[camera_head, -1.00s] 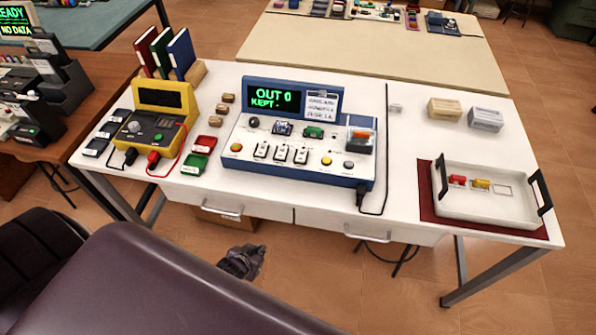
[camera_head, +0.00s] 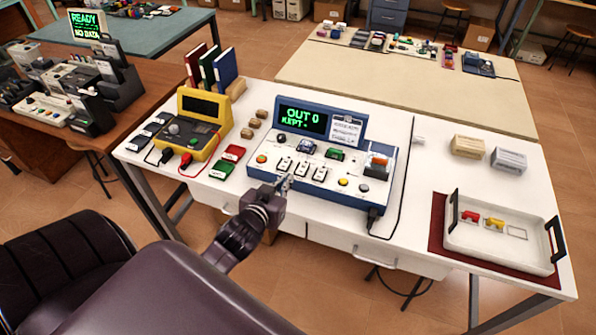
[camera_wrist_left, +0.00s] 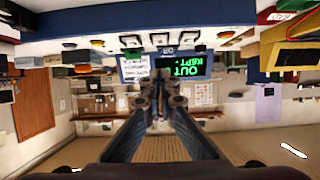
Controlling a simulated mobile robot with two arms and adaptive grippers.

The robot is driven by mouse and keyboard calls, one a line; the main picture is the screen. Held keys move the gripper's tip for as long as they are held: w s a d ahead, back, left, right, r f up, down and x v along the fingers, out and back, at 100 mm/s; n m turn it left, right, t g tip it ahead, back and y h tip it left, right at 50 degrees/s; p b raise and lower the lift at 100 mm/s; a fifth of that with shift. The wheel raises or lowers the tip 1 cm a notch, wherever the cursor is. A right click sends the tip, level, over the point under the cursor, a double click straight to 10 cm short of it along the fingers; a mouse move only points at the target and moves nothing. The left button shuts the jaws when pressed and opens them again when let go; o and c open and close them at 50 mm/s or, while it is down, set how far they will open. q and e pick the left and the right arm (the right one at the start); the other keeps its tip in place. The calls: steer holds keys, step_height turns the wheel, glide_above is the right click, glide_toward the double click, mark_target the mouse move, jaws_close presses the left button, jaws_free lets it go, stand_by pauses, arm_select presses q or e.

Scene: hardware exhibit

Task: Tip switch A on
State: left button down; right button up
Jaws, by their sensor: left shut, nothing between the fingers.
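The blue and white console (camera_head: 268,176) stands on the white table. Its screen (camera_head: 303,121) reads "OUT 0" and "KEPT -". Three white rocker switches (camera_head: 303,168) sit in a row on its front panel; their labels are too small to read, so I cannot tell which is A. They also show at the top of the upside-down left wrist view (camera_wrist_left: 160,39). Contact cannot be told.
A yellow meter (camera_head: 203,108) with leads and red and green blocks (camera_head: 221,169) stand left of the console. A white tray (camera_head: 495,249) on a dark red mat is at right. A black cable (camera_head: 405,190) runs along the console's right side.

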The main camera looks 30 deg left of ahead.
arm_select(q)
steer(key=shift+r, duration=0.75)
arm_select(e)
steer(key=shift+d, duration=0.45)
arm_select(q)
steer(key=shift+w, duration=0.15)
arm_select(e)
steer(key=shift+r, duration=0.1)
arm_select(q)
steer(key=p, duration=0.2)
glide_above(298, 180)
step_height(298, 180, down, 3)
steer(key=shift+w+a+f, duration=0.1)
steer(key=shift+w+f, duration=0.05)
step_height(298, 180, down, 2)
steer(key=shift+f, duration=1.1)
arm_select(e)
step_height(298, 180, up, 2)
steer(key=shift+s+r, duration=0.1)
steer(key=shift+s, duration=0.05)
